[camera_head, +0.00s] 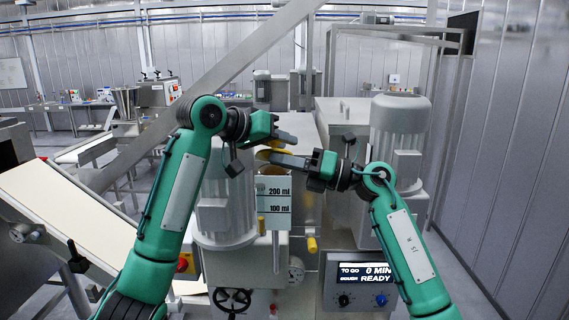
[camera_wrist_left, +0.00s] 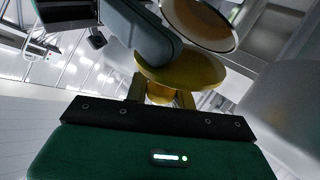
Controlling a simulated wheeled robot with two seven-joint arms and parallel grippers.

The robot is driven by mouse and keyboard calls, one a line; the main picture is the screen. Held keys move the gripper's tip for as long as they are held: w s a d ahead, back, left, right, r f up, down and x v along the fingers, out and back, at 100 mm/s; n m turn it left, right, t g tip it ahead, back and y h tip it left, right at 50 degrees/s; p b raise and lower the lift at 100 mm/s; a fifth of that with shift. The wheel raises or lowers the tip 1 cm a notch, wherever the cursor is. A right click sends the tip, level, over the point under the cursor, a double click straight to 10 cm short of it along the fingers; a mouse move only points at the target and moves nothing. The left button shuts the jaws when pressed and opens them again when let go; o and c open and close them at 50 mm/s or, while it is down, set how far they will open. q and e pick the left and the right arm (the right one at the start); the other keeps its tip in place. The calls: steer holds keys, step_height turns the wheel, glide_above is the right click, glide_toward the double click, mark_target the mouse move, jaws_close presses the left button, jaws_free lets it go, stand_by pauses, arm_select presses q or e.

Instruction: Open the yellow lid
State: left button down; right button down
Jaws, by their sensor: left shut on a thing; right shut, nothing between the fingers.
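The yellow lid (camera_wrist_left: 185,72) is a round disc with a small knob, large in the left wrist view. My left gripper (camera_wrist_left: 160,98) is shut on that knob. In the head view only a sliver of yellow (camera_head: 265,154) shows between my grippers. My left gripper (camera_head: 292,137) is above it. My right gripper (camera_head: 266,157) is shut and empty, reaching in from the right, close to the lid; I cannot tell whether it touches.
A measuring panel (camera_head: 273,200) marked 200 ml and 100 ml is below the grippers. Grey motor housings (camera_head: 225,200) and (camera_head: 399,125) flank the space. A control box (camera_head: 358,283) reading READY is at the lower front. A white conveyor (camera_head: 70,215) is at left.

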arm_select(q)
steer(key=shift+s+d, duration=0.15)
steer(key=shift+d, duration=0.05)
arm_select(e)
steer(key=shift+w+d+r, duration=0.2)
steer(key=shift+w+r, duration=0.05)
steer(key=shift+r, duration=0.1)
arm_select(q)
steer(key=c, duration=1.3)
jaws_free()
steer(key=shift+a, duration=0.1)
steer(key=shift+c, duration=0.2)
steer(key=shift+o, duration=0.8)
steer(key=shift+a, duration=0.1)
arm_select(e)
steer(key=shift+a+f, duration=0.1)
steer(key=shift+a, duration=0.1)
